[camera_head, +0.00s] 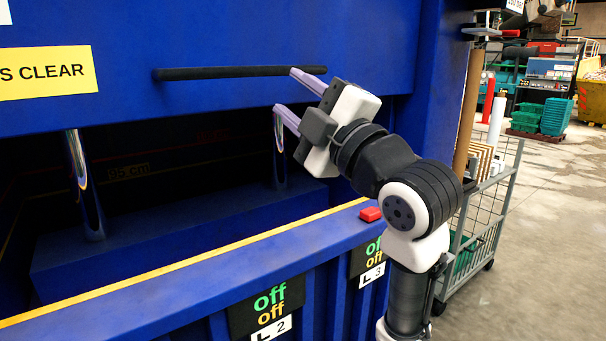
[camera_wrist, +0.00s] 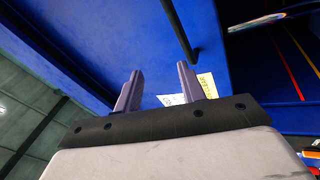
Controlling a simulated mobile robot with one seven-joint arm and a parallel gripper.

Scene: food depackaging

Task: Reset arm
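My gripper (camera_head: 291,91) is at the end of my raised arm, in front of the blue machine (camera_head: 220,30). Its two purple fingers are spread apart, with nothing between them. In the head view the upper finger overlaps the right end of the black bar handle (camera_head: 225,72); I cannot tell whether they touch. In the wrist view the open fingers (camera_wrist: 160,90) point toward the blue panel, and the black handle (camera_wrist: 180,30) runs above the right finger, outside the gap.
Below the raised panel is a dark opening with a yellow-edged ledge (camera_head: 200,264). A red button (camera_head: 370,214) sits on the ledge near my arm. A wire cart (camera_head: 484,215) stands to the right. Open floor (camera_head: 550,250) lies beyond it.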

